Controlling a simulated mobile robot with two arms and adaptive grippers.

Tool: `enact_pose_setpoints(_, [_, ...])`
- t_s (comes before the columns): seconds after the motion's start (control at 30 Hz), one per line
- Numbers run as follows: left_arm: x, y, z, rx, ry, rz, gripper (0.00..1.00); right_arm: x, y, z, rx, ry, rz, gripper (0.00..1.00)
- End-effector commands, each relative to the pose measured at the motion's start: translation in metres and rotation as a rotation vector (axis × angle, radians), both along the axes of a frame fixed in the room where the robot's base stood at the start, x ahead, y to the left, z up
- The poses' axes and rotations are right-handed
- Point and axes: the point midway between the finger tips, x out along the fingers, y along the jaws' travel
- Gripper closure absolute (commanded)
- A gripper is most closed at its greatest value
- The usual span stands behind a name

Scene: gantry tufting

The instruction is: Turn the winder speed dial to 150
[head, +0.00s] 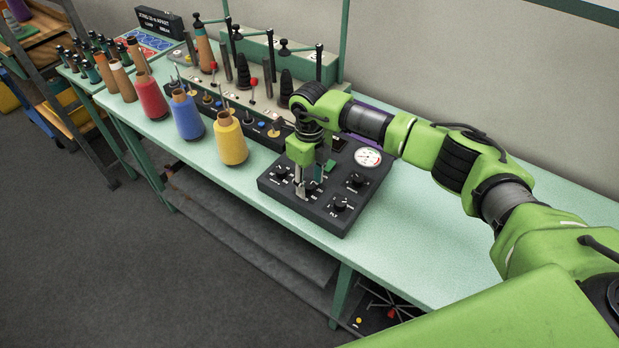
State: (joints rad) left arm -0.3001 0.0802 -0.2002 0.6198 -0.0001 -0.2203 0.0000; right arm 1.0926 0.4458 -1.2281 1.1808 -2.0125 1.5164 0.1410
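A dark control box (328,222) lies on the pale green table. Its top has several black knobs, a round white gauge (367,157) and a green button. The labels are too small to read, so I cannot tell which knob is the winder speed dial. My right gripper (309,189) points down over the box's front middle, with its fingertips at or just above a knob between the left knob (281,173) and the front right knob (340,204). The fingers partly hide that middle knob, and I cannot tell whether they touch it. My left gripper is not in view.
A yellow cone (230,140), a blue cone (186,116) and a red cone (151,97) of yarn stand left of the box. A winder stand (262,84) with spindles is behind them. The table (420,258) is clear right of the box.

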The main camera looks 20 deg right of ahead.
Motion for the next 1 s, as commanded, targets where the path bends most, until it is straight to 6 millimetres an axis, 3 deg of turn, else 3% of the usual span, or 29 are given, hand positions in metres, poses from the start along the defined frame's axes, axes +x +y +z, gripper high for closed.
enact_pose_setpoints(0.3, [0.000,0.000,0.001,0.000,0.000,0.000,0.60,0.000,0.000,-0.003,0.000,0.000,0.000,0.61])
enact_pose_setpoints(0.43, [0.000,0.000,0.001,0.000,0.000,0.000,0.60,0.000,0.000,-0.003,0.000,0.000,0.000,0.94])
enact_pose_setpoints(0.47, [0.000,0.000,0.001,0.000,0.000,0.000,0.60,0.000,0.000,-0.003,0.000,0.000,0.000,0.99])
enact_pose_setpoints(0.77, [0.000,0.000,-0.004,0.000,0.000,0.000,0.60,0.000,0.000,-0.004,0.001,-0.001,0.017,0.99])
enact_pose_setpoints(1.0, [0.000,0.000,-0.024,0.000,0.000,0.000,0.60,0.001,0.000,-0.007,0.000,-0.004,0.120,0.99])
